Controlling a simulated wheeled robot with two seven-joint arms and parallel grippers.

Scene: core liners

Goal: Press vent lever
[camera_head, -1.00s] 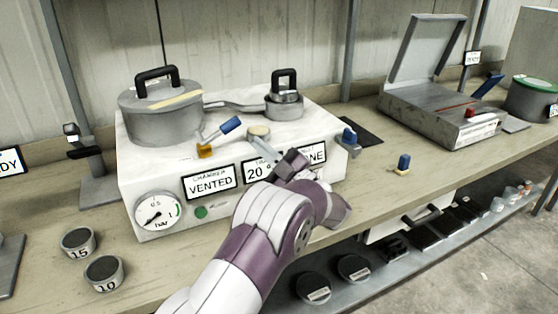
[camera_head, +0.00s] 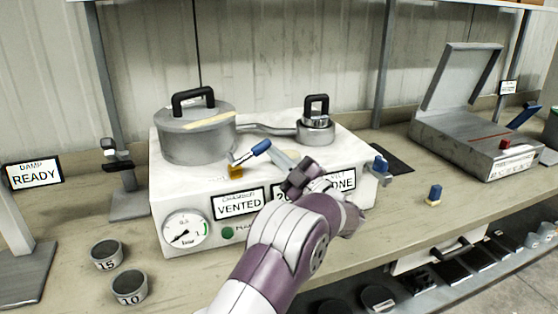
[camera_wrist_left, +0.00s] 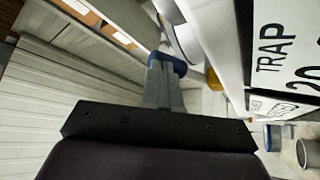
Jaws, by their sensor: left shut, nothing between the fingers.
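The white vacuum unit (camera_head: 165,215) stands on the bench with a "VENTED" sign (camera_head: 238,204) on its front. A lever with a blue grip (camera_head: 261,147) rises at a slant to the right from an orange base (camera_head: 235,172) on the unit's top edge, above that sign. My left gripper (camera_head: 277,156) is shut and empty, its fingers just right of the blue grip. In the left wrist view the fingertips (camera_wrist_left: 163,68) overlap the blue grip (camera_wrist_left: 180,64); I cannot tell whether they touch. The orange base (camera_wrist_left: 214,79) shows beyond. My right gripper is out of view.
A lidded pot (camera_head: 197,136) and a small trap vessel (camera_head: 316,128) stand on the unit. Another blue-handled valve (camera_head: 381,165) is at its right end. A gauge (camera_head: 185,230) is on its front. Two cups (camera_head: 107,255) lie left. An open-lidded box (camera_head: 470,140) stands right.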

